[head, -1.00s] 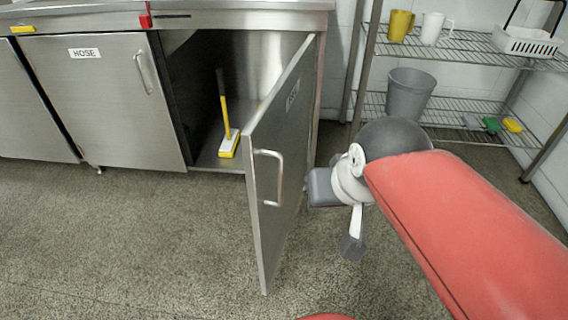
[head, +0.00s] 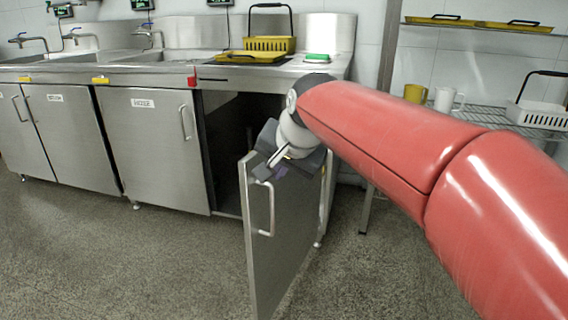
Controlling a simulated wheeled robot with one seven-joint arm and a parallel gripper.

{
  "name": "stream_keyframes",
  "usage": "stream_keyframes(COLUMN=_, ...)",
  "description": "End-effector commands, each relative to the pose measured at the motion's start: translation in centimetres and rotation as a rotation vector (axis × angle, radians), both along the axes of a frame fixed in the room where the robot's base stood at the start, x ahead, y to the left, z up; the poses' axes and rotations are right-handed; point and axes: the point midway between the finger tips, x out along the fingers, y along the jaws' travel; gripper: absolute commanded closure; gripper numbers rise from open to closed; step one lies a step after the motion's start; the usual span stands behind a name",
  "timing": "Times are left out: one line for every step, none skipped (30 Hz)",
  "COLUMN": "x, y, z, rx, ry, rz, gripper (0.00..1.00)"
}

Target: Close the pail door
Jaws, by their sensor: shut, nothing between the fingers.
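The pail door (head: 290,232) is a steel cabinet door with a bar handle (head: 262,208). It stands wide open, hinged at the right side of the cabinet and swung out toward me. The dark cabinet opening (head: 222,130) shows to its left. My gripper (head: 262,174) is over the door's top edge near the handle side, reaching down from my red arm. Its fingers are small in view and partly hidden by the wrist. I cannot tell whether it touches the door. The door's label is not visible now.
The closed hose door (head: 155,150) is left of the opening. Above it runs the steel counter (head: 120,77) with sinks, a yellow tray (head: 250,57) and a yellow basket (head: 268,44). A wire rack (head: 530,130) stands at right. The floor (head: 140,260) in front is clear.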

Motion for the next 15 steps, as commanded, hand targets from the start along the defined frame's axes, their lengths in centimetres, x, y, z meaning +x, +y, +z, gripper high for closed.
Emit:
stream_keyframes(x=0.6, y=0.3, z=-1.3, rx=-0.003, ry=0.005, rz=0.001, gripper=1.00)
stream_keyframes(x=1.0, y=0.4, z=-1.7, rx=-0.002, ry=0.005, rz=0.001, gripper=1.00)
stream_keyframes(x=1.5, y=0.6, z=-2.4, rx=-0.002, ry=0.005, rz=0.001, gripper=1.00)
stream_keyframes(x=1.8, y=0.7, z=-2.9, rx=-0.002, ry=0.004, rz=0.001, gripper=1.00)
stream_keyframes(x=2.1, y=0.8, z=-3.3, rx=-0.002, ry=0.004, rz=0.001, gripper=1.00)
stream_keyframes(x=2.5, y=1.5, z=-3.0, rx=-0.002, ry=0.001, rz=0.004, gripper=1.00)
stream_keyframes(x=2.8, y=2.0, z=-3.0, rx=-0.002, ry=0.001, rz=0.004, gripper=1.00)
stream_keyframes(x=3.0, y=2.3, z=-2.9, rx=-0.002, ry=0.000, rz=0.004, gripper=1.00)
stream_keyframes(x=3.2, y=2.8, z=-2.9, rx=-0.002, ry=0.000, rz=0.004, gripper=1.00)
stream_keyframes(x=3.4, y=3.1, z=-2.9, rx=-0.002, ry=0.000, rz=0.004, gripper=1.00)
stream_keyframes(x=3.6, y=3.3, z=-2.9, rx=-0.002, ry=0.000, rz=0.004, gripper=1.00)
stream_keyframes(x=3.7, y=3.6, z=-2.9, rx=-0.002, ry=-0.001, rz=0.002, gripper=1.00)
stream_keyframes(x=3.8, y=3.8, z=-2.9, rx=-0.001, ry=0.000, rz=0.002, gripper=1.00)
stream_keyframes(x=3.9, y=3.9, z=-2.9, rx=-0.001, ry=0.000, rz=0.001, gripper=1.00)
stream_keyframes(x=4.0, y=4.1, z=-2.9, rx=-0.001, ry=0.000, rz=0.001, gripper=1.00)
